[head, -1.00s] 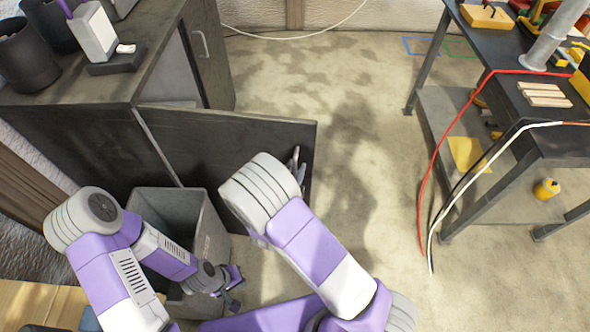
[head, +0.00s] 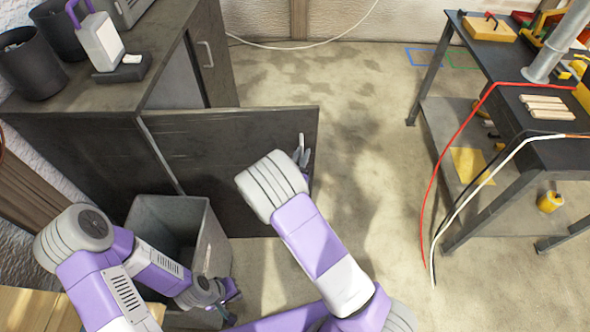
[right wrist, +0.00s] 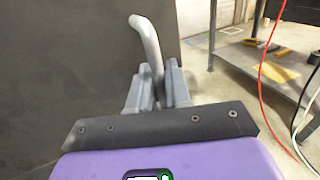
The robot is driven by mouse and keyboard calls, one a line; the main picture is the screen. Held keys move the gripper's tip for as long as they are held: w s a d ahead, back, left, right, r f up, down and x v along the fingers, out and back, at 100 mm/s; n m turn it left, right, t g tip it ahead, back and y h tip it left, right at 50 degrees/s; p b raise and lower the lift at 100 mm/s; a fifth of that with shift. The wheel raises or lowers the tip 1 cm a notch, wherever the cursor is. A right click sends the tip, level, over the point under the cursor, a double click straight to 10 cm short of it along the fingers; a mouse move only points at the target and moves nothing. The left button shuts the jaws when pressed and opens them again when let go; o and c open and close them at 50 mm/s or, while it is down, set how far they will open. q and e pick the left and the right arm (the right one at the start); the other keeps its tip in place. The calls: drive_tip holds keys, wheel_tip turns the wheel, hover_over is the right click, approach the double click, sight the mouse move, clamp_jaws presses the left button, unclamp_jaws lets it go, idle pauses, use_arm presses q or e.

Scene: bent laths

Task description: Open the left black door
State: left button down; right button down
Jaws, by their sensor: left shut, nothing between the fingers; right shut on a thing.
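The left black door (head: 230,160) stands swung out from the dark cabinet, its outer face toward me. Its pale bent handle shows in the right wrist view (right wrist: 148,42) near the outer edge. My right gripper (right wrist: 157,85) is shut on the handle; in the head view this gripper (head: 301,155) is at the door's outer end, partly behind my arm. My left gripper (head: 231,293) is shut and empty, low beside the grey bin and away from the door.
The grey bin (head: 213,245) stands below the door. The cabinet top (head: 150,80) holds dark pots and a white-purple item. A second door (head: 212,60) with its own handle is beyond. A workbench (head: 515,100) with red and white cables stands right; floor between is clear.

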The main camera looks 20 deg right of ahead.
drive_tip(key=shift+w+d+f, duration=0.1)
drive_tip(key=shift+w, duration=0.4)
drive_tip(key=c, duration=1.3)
unclamp_jaws()
drive_tip(key=shift+c, duration=0.2)
drive_tip(key=p+v, duration=0.1)
drive_tip(key=v, duration=0.6)
drive_tip(key=shift+s, duration=0.25)
